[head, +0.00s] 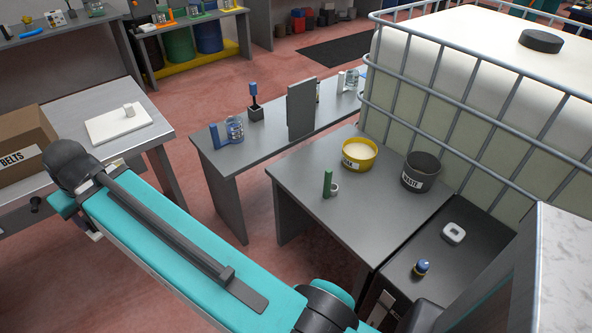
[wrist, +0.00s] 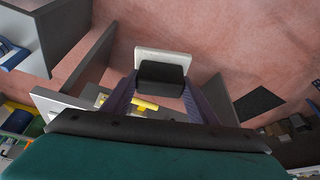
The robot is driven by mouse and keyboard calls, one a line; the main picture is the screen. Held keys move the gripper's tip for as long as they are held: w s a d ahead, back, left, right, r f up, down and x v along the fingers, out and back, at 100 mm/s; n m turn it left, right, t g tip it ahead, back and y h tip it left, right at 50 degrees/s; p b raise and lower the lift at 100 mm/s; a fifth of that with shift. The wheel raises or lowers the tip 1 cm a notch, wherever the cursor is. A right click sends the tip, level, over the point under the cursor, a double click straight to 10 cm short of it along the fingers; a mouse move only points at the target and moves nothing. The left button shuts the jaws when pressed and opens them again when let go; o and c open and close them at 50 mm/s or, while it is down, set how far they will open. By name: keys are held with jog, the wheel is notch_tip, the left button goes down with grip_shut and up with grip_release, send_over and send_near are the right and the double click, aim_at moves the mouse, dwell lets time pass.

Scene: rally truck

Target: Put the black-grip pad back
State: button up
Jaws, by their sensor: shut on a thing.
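The black-grip pad shows in the wrist view as a pale flat plate (wrist: 163,57) with a black block grip (wrist: 162,83). My gripper (wrist: 162,88) is shut on the black grip, one finger on each side. The pad is held up with reddish floor behind it. In the head view my teal arm reaches to the left, and its wrist hides the fingers and the pad.
A left bench (head: 70,106) carries a "BELTS" box (head: 22,143) and a white board (head: 103,127) with a pale block on it. The grey table (head: 300,180) holds a yellow tub (head: 359,155), a dark tub (head: 422,173) and a green item (head: 328,184). A caged tank (head: 480,110) stands right.

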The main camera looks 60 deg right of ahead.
jog(key=shift+d, duration=0.15)
jog(key=s+d+f+m+g+h+b, duration=0.1)
jog(key=d+f+m, duration=0.3)
jog(key=d, duration=0.6)
jog(key=s+d+f+m+h+b, duration=0.1)
jog(key=s+d+f+m+b, duration=0.2)
jog(key=d, duration=0.8)
jog(key=d+f+m+g+h, duration=0.15)
jog(key=d+f+m, duration=0.3)
jog(key=d, duration=0.55)
jog(key=s+d+f+m+g+b, duration=0.1)
jog(key=s+d+f+m, duration=0.4)
jog(key=s+d, duration=0.5)
jog(key=s+d+f+m+g+b, duration=0.2)
jog(key=s+d+f+m, duration=0.3)
jog(key=s+d, duration=0.5)
jog(key=d+f+h, duration=0.1)
jog(key=d+f, duration=0.1)
jog(key=d, duration=0.3)
jog(key=shift+d+b, duration=0.3)
jog(key=shift+d, duration=0.1)
jog(key=shift+w+d+f+p, duration=0.2)
jog(key=shift+w+d+p, duration=0.15)
jog(key=shift+w+d, duration=1.3)
jog(key=shift+w+d+f+p, duration=0.3)
jog(key=shift+w+d, duration=0.8)
jog(key=shift+d, duration=1.1)
jog(key=shift+w+d+f+p, duration=0.1)
jog(key=shift+w+d+p, duration=0.35)
jog(key=shift+w+d, duration=1.2)
